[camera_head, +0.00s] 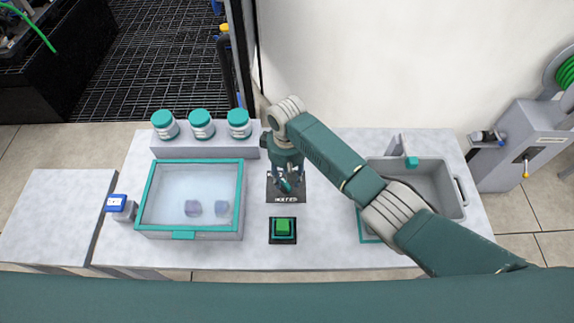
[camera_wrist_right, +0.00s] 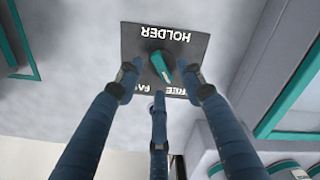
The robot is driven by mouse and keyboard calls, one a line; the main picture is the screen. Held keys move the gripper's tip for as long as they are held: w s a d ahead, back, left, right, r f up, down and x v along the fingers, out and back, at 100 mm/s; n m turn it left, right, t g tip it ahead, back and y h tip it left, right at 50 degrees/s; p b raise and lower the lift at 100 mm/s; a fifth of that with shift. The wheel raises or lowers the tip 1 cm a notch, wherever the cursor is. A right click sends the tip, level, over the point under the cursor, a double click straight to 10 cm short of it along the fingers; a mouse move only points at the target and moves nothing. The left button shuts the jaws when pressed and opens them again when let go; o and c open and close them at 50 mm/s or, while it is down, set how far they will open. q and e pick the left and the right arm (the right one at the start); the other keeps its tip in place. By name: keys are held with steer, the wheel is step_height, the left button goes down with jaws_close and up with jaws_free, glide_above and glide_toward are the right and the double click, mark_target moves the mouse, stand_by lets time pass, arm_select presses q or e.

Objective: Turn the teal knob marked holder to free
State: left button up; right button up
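The teal knob (camera_wrist_right: 160,66) sits on a dark plate (camera_wrist_right: 187,50) lettered HOLDER in the right wrist view. Part of a FREE label and another partly covered label show along the plate's other edge. The knob lies slightly slanted; which label it points to I cannot tell. In the head view the plate (camera_head: 290,196) lies on the table below my right gripper (camera_head: 287,184), which points down and mostly hides the knob. My right gripper's three fingers (camera_wrist_right: 163,85) are spread around the knob with visible gaps, open. My left gripper is not in view.
A green button (camera_head: 283,226) on a dark base stands just in front. A teal-rimmed tray (camera_head: 240,200) is to the left, with several teal-lidded jars (camera_head: 200,124) on a ledge behind. A grey tote (camera_head: 450,210) is to the right, partly behind my arm.

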step_height(320, 180, up, 10)
stand_by(0.3)
steer(key=shift+s+f, duration=0.1)
stand_by(0.4)
